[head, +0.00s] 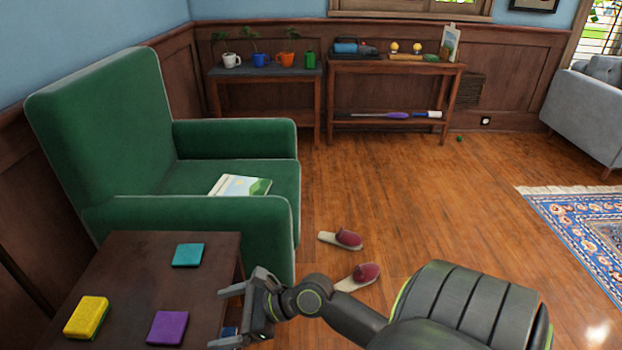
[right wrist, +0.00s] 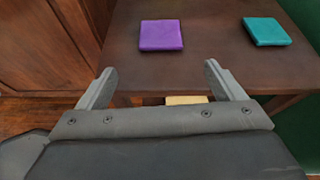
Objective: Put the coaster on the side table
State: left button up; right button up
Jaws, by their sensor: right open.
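The side table is a dark wood table (head: 130,262) at the lower left; its top also shows in the right wrist view (right wrist: 215,62). A flat teal square (head: 188,255) and a flat purple square (head: 167,328) lie apart on it, both coaster-like. In the right wrist view the purple square (right wrist: 161,35) is ahead and the teal square (right wrist: 265,31) is to the right. My right gripper (head: 222,318) is open and empty at the table's right edge, with the tabletop beyond its fingers (right wrist: 159,70). My left gripper is not in view.
A yellow sponge-like block (head: 87,317) lies on the table. A small pale block (right wrist: 186,100) shows below the table's edge. A green armchair (head: 110,130) holding a book (head: 240,186) stands behind the table.

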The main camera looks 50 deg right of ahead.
jog(key=s+d+f+n+g+h, duration=0.3)
jog(key=s+f+n+g+h, duration=0.4)
jog(key=s+f+n, duration=1.3)
jog(key=s+n+g, duration=0.1)
jog(key=s+n, duration=0.2)
jog(key=n, duration=0.3)
jog(key=shift+d+f+g+h, duration=0.2)
jog(key=shift+f+g+h, duration=0.05)
jog(key=shift+g+h, duration=0.15)
pick_arm(q)
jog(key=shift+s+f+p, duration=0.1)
jog(key=shift+p, duration=0.2)
pick_arm(e)
jog(key=shift+w, duration=0.1)
